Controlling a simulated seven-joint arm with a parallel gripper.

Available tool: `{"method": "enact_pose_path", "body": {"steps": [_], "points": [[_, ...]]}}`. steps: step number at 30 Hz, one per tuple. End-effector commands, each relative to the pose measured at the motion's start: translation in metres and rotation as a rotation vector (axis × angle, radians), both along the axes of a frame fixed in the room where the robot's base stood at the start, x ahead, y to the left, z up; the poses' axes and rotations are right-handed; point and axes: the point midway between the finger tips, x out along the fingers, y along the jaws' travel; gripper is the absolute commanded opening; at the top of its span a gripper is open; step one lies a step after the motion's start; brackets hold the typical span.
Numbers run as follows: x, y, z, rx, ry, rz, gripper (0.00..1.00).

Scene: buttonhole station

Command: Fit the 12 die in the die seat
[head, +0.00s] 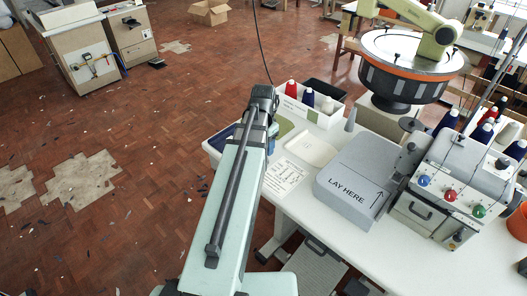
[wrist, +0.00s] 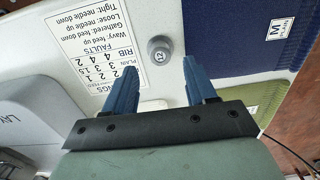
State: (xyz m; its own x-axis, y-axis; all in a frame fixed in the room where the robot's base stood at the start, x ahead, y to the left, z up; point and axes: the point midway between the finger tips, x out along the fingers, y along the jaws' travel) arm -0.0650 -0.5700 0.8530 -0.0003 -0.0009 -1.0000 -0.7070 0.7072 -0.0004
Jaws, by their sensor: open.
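The 12 die (wrist: 160,49) is a small round grey piece marked "12" on its pale top. In the wrist view it lies on a pale surface beside a printed card. My gripper (wrist: 159,65) has two blue fingers, open and apart, with nothing between the tips. The die shows just beyond the tips, roughly centred between them; I cannot tell the height gap. In the head view my arm hides the die and the fingers. I cannot make out the die seat in either view.
The printed card (head: 285,177) lies on the white table, left of the grey "LAY HERE" block (head: 352,182). A machine with coloured knobs (head: 455,190) stands to the right. A box of spools (head: 310,101) is behind. Blue cloth (wrist: 232,32) and green cloth (wrist: 262,103) lie near my gripper.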

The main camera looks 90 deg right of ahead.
Motion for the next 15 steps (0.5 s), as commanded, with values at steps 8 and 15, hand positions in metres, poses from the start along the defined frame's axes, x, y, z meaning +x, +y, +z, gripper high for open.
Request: {"method": "enact_pose_path", "body": {"steps": [8,15], "points": [[0.0,-0.001,0.038,-0.002,0.001,0.0,0.56],[0.0,-0.001,0.061,0.0,0.0,0.0,0.56]]}}
